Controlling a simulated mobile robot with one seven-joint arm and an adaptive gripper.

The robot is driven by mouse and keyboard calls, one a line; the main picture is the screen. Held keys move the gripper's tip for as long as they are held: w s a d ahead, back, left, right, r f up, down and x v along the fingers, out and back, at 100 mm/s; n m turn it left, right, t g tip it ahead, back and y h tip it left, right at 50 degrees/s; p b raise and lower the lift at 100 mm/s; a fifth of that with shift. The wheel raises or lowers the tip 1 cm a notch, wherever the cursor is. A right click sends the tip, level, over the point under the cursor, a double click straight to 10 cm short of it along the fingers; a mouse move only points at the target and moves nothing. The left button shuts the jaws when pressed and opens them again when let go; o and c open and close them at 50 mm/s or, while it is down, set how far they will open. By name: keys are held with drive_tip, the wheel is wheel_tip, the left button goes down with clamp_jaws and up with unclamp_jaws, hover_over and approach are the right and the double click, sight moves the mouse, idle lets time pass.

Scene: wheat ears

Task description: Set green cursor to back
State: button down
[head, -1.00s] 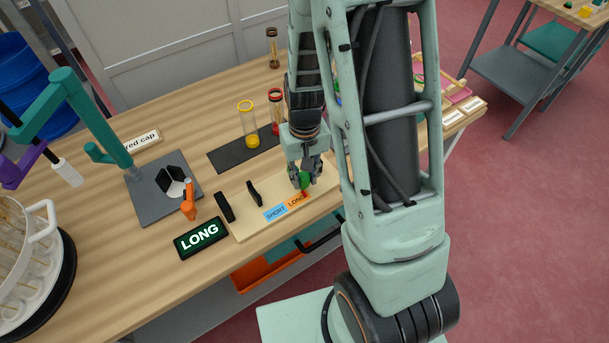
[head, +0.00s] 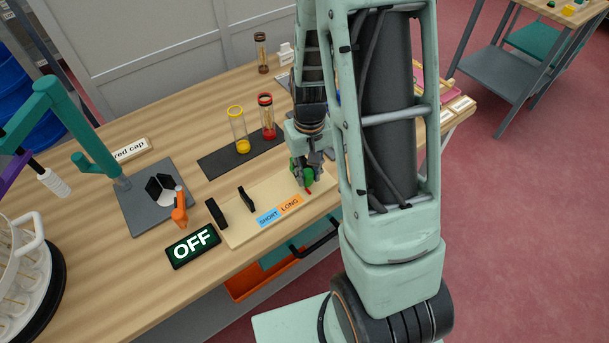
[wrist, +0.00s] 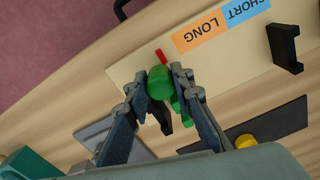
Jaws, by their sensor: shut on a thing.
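The green cursor (head: 308,177) sits on the pale board (head: 238,234), which carries a blue SHORT label (head: 268,217) and an orange LONG label (head: 290,205). Its red pointer (head: 308,191) lies just past the outer end of LONG, on the side away from SHORT. My gripper (head: 305,176) is shut on the cursor from above. In the wrist view the rounded green cursor (wrist: 160,81) lies between the two fingers, with the red pointer (wrist: 161,56) beside the LONG label (wrist: 201,35). The dark display (head: 193,246) reads OFF.
Black uprights (head: 216,213) stand at the board's left part. A dark mat (head: 218,164) behind holds a yellow-ringed tube (head: 238,130) and a red-ringed tube (head: 267,117). A teal stand (head: 80,125) rises at the left, beside a white rack (head: 40,290).

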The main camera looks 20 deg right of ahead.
drive_tip(key=shift+w+d, duration=0.1)
drive_tip(key=shift+d, duration=0.1)
drive_tip(key=c, duration=1.7)
unclamp_jaws()
drive_tip(key=shift+o, duration=0.2)
drive_tip(key=shift+r, duration=0.1)
wheel_tip(320, 180, up, 12)
